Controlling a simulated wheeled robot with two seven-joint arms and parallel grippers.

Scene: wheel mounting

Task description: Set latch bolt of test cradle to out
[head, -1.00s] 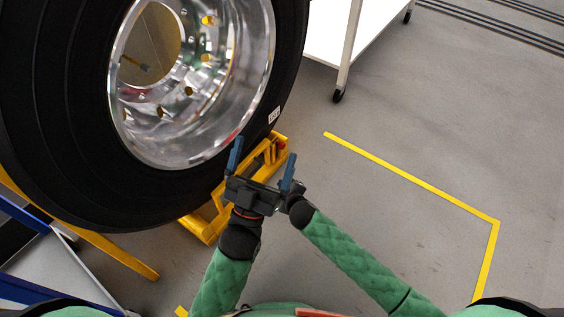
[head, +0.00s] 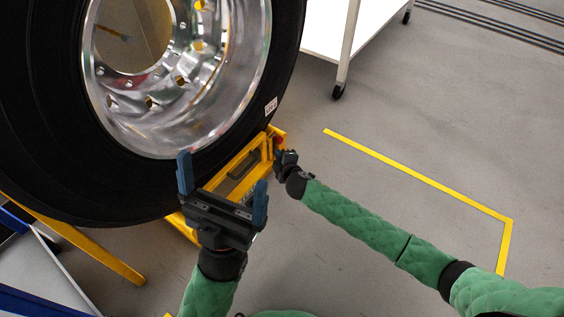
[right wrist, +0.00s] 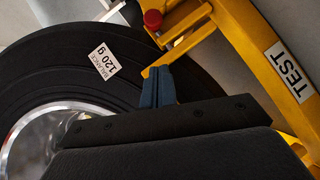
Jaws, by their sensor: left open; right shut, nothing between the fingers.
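The yellow test cradle (head: 236,172) stands on the floor beside the big black wheel. It carries a "TEST" label (right wrist: 289,71) in the right wrist view. A red knob (right wrist: 153,20) is at the cradle's end, and I take it for the latch bolt's handle; it shows as a small red spot in the head view (head: 278,141). Whether the bolt is in or out I cannot tell. My right gripper (head: 281,154) is shut and empty beside this end, its blue fingertips (right wrist: 157,70) below the knob and apart from it. My left gripper (head: 222,185) is open and empty above the cradle's near part.
The wheel's black tyre (head: 40,130) and shiny rim (head: 235,100) fill the upper left. A white wheeled cart (head: 330,40) stands behind. The floor (head: 410,130) to the right is clear, with a yellow line.

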